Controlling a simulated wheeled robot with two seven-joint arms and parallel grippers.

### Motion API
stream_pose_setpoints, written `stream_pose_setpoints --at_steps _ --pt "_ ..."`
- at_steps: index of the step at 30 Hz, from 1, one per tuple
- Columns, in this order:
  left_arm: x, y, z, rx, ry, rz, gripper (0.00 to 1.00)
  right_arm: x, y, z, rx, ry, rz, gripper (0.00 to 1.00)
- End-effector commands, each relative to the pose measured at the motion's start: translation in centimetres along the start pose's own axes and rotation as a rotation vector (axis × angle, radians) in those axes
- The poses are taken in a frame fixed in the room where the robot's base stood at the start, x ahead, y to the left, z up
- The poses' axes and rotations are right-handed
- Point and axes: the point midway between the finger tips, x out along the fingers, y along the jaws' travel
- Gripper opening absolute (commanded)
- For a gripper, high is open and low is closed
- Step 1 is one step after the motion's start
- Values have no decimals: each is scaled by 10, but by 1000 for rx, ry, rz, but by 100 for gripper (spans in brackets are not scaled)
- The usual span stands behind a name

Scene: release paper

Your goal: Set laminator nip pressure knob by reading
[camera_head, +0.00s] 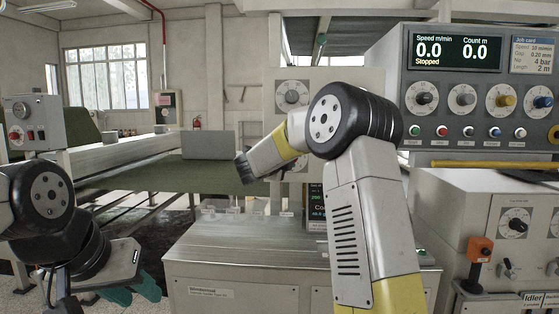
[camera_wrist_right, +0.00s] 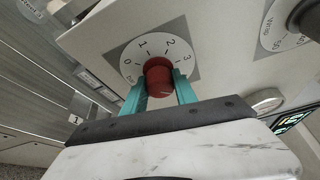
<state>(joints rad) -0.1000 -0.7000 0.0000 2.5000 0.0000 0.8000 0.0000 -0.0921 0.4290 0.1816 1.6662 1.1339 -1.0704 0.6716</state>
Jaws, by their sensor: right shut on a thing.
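In the right wrist view a red knob (camera_wrist_right: 158,78) sits on a white dial (camera_wrist_right: 130,62) marked 0, 1, 2 and 3. My right gripper (camera_wrist_right: 160,84) has its teal fingers on both sides of the knob, shut on it. The knob's pointer is not clear. In the head view my right arm hides the right fingers and this knob. The job card (camera_head: 534,55) reads speed 10 m/min, gap 0.20 mm, nip 4 bar, length 2 m. The display (camera_head: 455,50) reads 0.0, 0.0 and Stopped. My left gripper (camera_head: 134,291) is open and empty at the lower left.
A dial with a grey knob (camera_head: 292,95) is on the post above my right wrist. The control panel (camera_head: 395,60) at right carries several knobs and buttons. A bench (camera_head: 235,255) stands in front. An orange-topped lever (camera_head: 480,251) is at lower right.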

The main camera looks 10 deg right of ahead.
Motion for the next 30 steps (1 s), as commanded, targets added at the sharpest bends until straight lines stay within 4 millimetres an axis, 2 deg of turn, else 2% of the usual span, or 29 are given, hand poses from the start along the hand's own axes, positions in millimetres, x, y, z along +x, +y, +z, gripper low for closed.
stream_pose_setpoints --at_steps 9,10,13,23,26,30 --pt "0 0 0 0 0 0 36 0 2 -1 0 2 3 0" --pt "0 0 0 0 0 0 36 0 2 -1 -1 2 3 36" --pt "0 0 0 0 0 0 36 0 2 -1 -1 2 3 55" --pt "0 0 0 0 0 0 36 -1 0 0 0 0 1 56" --pt "0 0 0 0 0 0 36 -10 0 1 -1 -2 2 56" --pt "0 0 0 0 0 0 36 -33 0 1 -1 -3 1 56"
